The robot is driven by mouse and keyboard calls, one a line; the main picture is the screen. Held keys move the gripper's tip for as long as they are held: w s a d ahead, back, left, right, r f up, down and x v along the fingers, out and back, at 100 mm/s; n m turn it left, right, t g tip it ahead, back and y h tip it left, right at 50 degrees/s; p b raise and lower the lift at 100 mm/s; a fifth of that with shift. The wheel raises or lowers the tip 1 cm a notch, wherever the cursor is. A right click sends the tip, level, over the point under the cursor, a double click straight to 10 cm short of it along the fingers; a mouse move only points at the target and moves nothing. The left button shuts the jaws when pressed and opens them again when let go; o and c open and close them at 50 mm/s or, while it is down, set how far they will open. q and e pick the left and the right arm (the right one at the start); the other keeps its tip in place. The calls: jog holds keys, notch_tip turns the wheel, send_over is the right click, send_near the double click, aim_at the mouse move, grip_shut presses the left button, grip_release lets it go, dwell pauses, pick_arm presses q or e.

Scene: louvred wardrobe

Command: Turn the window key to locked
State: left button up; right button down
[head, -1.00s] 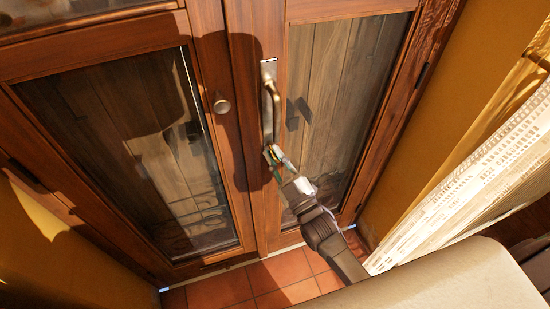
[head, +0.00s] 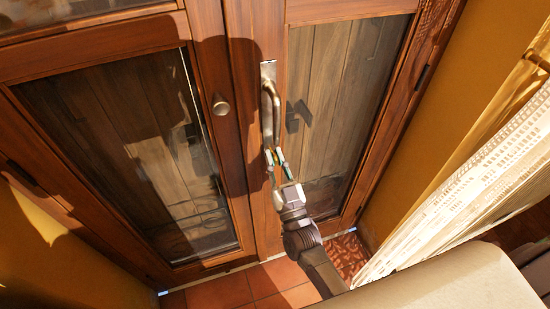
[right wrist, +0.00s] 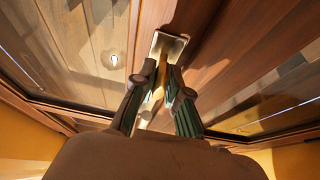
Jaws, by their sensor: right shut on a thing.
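A long metal handle (head: 274,108) on a narrow upright plate (head: 268,69) sits on the middle stile of the wooden, glazed doors. It is the only thing here that looks like the window key; I see no separate key. It points downward. My right gripper (head: 274,157) comes from below and is shut on the handle's lower end. In the right wrist view, the two fingers (right wrist: 158,98) stand on either side of the handle (right wrist: 157,86), under the pale plate (right wrist: 169,45). The fingers hide part of the handle. My left gripper is not in view.
A pale curtain (head: 462,190) hangs at the right, near my right arm. Red floor tiles (head: 225,291) lie below. A beige padded edge (head: 450,283) fills the lower right.

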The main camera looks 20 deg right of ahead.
jog(key=shift+f, duration=0.1)
jog(key=c, duration=1.2)
grip_release()
jog(key=shift+o, duration=0.2)
jog(key=v, duration=1.2)
